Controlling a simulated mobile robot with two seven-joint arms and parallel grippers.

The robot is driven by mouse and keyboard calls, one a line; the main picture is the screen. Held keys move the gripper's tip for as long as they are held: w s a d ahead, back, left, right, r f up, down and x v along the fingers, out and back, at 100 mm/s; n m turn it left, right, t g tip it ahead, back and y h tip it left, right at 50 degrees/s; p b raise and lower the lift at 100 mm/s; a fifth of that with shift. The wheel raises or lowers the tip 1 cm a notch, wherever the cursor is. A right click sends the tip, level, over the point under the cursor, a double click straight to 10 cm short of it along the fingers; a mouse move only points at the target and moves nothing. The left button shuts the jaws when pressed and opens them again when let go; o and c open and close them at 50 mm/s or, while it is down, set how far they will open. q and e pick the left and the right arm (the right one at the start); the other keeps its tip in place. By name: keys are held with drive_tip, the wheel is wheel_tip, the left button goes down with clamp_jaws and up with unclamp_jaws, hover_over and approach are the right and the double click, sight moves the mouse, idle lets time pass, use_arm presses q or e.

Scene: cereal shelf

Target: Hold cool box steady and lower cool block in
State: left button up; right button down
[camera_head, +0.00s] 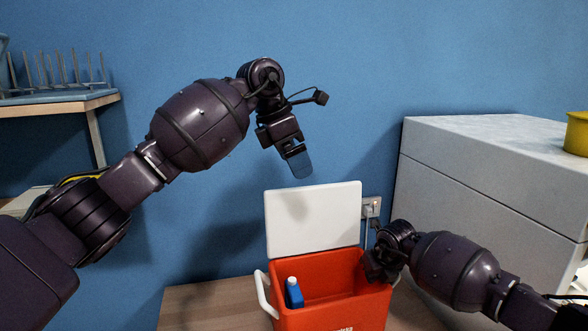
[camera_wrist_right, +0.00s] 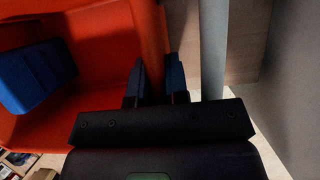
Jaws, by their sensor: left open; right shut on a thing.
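The orange cool box (camera_head: 330,312) stands on a wooden surface with its white lid (camera_head: 314,220) raised at the back. The blue cool block (camera_head: 294,294), with a white cap, is inside the box at its left side, standing slightly tilted. It also shows in the right wrist view (camera_wrist_right: 35,75). My left gripper (camera_head: 301,166) is open and empty, high above the lid and pointing down. My right gripper (camera_head: 373,268) is at the box's right side; in the right wrist view its blue fingers (camera_wrist_right: 155,82) are shut on the box's wall.
The white handle (camera_head: 263,292) stands at the box's left; its other arm runs close beside my right fingers. A grey cabinet (camera_head: 470,190) with a yellow container (camera_head: 577,133) is at the right. A rack (camera_head: 60,75) sits on a shelf at the left. A wall socket (camera_head: 371,207) is behind.

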use_arm(q)
drive_tip(key=shift+r, duration=0.45)
use_arm(e)
drive_tip(key=c, duration=1)
unclamp_jaws()
drive_tip(key=shift+c, duration=0.2)
drive_tip(key=shift+r, duration=0.1)
drive_tip(key=shift+s+d+r, duration=0.1)
drive_tip(key=shift+r, duration=0.25)
drive_tip(key=v, duration=1.1)
drive_tip(key=shift+s+r, duration=0.1)
drive_tip(key=shift+s, duration=0.05)
use_arm(q)
wheel_tip(320, 180, up, 10)
drive_tip(key=s+p, duration=0.2)
drive_tip(key=p, duration=0.2)
drive_tip(key=shift+s+f+t+p, duration=0.15)
drive_tip(key=shift+s+t+p, duration=0.05)
drive_tip(key=shift+t+p, duration=0.2)
use_arm(e)
drive_tip(key=v, duration=0.7)
use_arm(q)
drive_tip(key=shift+w, duration=0.1)
